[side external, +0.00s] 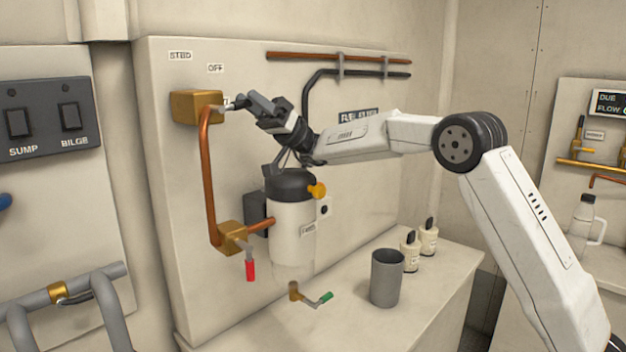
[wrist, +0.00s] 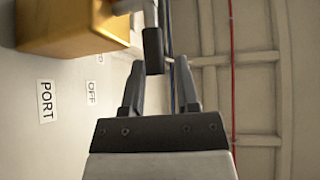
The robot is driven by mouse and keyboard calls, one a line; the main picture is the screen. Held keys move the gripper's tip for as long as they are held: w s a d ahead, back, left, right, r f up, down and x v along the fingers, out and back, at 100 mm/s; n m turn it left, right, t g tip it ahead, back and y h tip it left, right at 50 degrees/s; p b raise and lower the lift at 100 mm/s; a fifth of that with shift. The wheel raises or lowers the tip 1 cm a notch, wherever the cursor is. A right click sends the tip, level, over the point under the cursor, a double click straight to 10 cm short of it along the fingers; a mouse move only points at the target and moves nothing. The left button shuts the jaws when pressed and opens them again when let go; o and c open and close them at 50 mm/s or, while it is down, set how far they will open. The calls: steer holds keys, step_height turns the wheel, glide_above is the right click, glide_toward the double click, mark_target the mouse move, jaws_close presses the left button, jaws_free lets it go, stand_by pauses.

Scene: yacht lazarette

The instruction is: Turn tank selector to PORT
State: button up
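The tank selector is a brass valve block (side external: 196,106) on the cream panel, and the block also fills the upper left of the wrist view (wrist: 65,25). A grey lever comes off it and ends in a dark grip (wrist: 153,50). My gripper (side external: 240,102) is at the lever. In the wrist view its two fingers (wrist: 160,68) stand apart, with the grip's end between or just ahead of the tips, and gaps show on both sides. A PORT label (wrist: 46,100) and an OFF label (wrist: 91,93) show there. I cannot tell which label the lever points to.
A STBD label (side external: 180,56) is above the block. A copper pipe (side external: 208,175) drops to a lower brass valve with a red handle (side external: 250,270). The fuel filter (side external: 292,225) hangs below my wrist. A grey cup (side external: 387,278) stands on the ledge.

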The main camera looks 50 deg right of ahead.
steer(key=s+d, duration=0.1)
steer(key=d, duration=0.8)
steer(key=shift+s+d, duration=0.3)
steer(key=shift+s, duration=0.1)
